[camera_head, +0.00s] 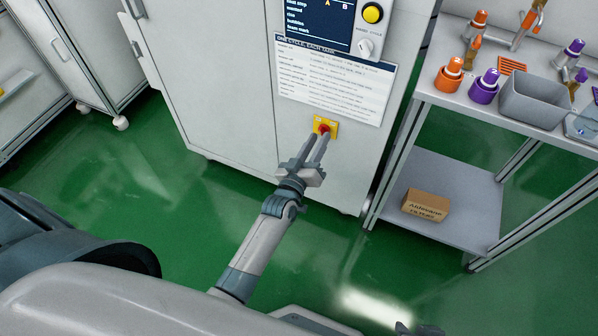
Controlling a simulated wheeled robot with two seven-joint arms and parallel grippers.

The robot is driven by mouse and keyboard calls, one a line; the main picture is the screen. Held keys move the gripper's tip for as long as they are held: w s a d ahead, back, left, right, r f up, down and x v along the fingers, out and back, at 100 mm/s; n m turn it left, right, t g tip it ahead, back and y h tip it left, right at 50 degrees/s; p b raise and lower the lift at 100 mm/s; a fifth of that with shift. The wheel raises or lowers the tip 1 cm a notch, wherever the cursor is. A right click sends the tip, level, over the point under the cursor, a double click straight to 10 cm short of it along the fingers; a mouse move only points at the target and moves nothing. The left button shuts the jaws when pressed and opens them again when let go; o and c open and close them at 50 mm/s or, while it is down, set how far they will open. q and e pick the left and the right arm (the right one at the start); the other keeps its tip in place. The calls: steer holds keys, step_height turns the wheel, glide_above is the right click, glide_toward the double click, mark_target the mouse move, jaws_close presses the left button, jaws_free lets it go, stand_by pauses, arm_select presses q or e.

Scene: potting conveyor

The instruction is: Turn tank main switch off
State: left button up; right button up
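The main switch is a red rotary knob (323,128) on a yellow plate (333,126), low on the white cabinet's front under a printed sheet. My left gripper (320,138) reaches up to it with its two fingers at the knob and a gap between them further back. The fingertips partly hide the knob. I cannot tell whether they grip it or only stand around it, and the knob's exact angle is hard to read. A dark piece, seemingly my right gripper (418,329), shows at the bottom edge, mostly cut off.
The white cabinet (230,110) carries a display panel (318,22) with a yellow button (373,13) and a white knob (366,47). At right, a shelf bench holds orange and purple bottles, a grey bin (535,98) and a cardboard box (425,205) below. Green floor is clear between.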

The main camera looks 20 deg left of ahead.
arm_select(q)
steer(key=s, duration=1.6)
steer(key=shift+s+a+p, duration=0.2)
steer(key=shift+a+p, duration=0.05)
steer(key=shift+p, duration=0.05)
arm_select(e)
steer(key=shift+s+d, duration=0.25)
steer(key=shift+d, duration=0.2)
steer(key=shift+s, duration=0.15)
